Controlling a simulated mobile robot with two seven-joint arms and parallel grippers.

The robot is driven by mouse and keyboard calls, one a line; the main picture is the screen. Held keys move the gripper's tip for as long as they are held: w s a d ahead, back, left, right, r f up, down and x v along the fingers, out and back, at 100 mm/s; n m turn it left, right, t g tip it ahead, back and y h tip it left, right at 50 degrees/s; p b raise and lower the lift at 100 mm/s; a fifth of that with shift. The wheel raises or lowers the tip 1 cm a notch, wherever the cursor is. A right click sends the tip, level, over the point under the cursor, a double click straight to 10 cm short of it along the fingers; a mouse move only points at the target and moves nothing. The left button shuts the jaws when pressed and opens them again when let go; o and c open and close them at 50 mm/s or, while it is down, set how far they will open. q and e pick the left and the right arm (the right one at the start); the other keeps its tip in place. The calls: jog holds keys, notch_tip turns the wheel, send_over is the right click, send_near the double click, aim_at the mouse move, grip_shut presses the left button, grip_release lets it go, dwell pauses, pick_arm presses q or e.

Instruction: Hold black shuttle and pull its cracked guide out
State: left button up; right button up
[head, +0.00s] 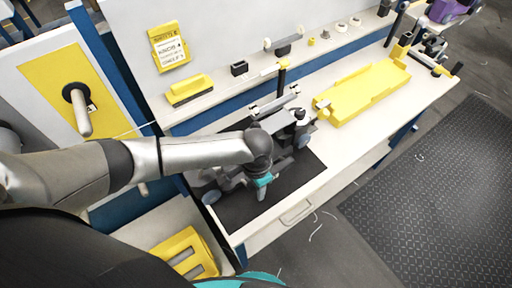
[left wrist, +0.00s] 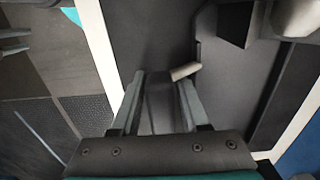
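The black shuttle (head: 287,128) sits on the dark mat on the bench, partly hidden behind my left arm in the head view. Part of its dark body shows at the upper right of the left wrist view (left wrist: 237,22). My left gripper (head: 262,191) is over the mat on the near side of the shuttle. In the left wrist view its two fingers (left wrist: 163,78) are apart with only dark mat between them. A small beige-grey piece (left wrist: 185,71) lies just beyond the right fingertip; I cannot tell whether it is the cracked guide.
The dark mat (head: 318,168) covers the bench's near end. A yellow tray (head: 362,92) lies to the right, and a yellow block (head: 188,89) and small black box (head: 239,69) stand behind. A yellow bin (head: 190,252) is below the bench at the left.

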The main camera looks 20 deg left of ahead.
pick_arm(q)
jog(key=shift+o, duration=1.4)
jog(key=shift+w, duration=0.1)
jog(key=shift+r, duration=0.1)
